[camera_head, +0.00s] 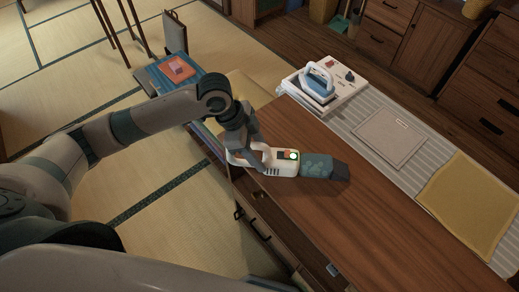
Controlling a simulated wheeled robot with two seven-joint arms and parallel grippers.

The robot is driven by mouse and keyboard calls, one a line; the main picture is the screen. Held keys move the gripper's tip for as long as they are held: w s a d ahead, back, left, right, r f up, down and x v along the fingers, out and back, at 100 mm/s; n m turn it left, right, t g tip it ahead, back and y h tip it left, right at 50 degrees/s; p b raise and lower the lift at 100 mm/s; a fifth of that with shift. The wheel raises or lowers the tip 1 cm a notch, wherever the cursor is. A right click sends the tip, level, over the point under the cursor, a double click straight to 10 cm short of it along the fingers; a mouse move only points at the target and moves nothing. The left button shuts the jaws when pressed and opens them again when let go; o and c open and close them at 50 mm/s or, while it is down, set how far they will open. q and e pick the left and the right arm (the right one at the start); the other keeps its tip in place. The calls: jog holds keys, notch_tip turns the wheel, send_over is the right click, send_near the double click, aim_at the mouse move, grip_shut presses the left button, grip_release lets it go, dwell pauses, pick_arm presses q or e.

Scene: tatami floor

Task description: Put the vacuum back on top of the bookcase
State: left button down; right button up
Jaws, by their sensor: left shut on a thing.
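The vacuum (284,163) is a small hand-held unit with a white handle body, a green light and a dark teal nozzle end pointing right. It is at the left part of the brown wooden top of the bookcase (350,220). I cannot tell whether it touches the top. My left gripper (258,160) is shut on the vacuum at its white handle, coming from the left and above. The gripper's fingertips are partly hidden by the handle and wrist. My right gripper is not in view.
Books with an orange item (176,69) sit at the left. The front middle of the top is clear.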

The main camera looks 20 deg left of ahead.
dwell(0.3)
pick_arm(q)
jog(key=c, duration=0.8)
grip_release()
jog(key=shift+f, duration=0.1)
jog(key=b+v, duration=0.2)
jog(key=v, duration=0.9)
jog(key=shift+d, duration=0.1)
jog(key=shift+a+r, duration=0.2)
jog(key=shift+r, duration=0.4)
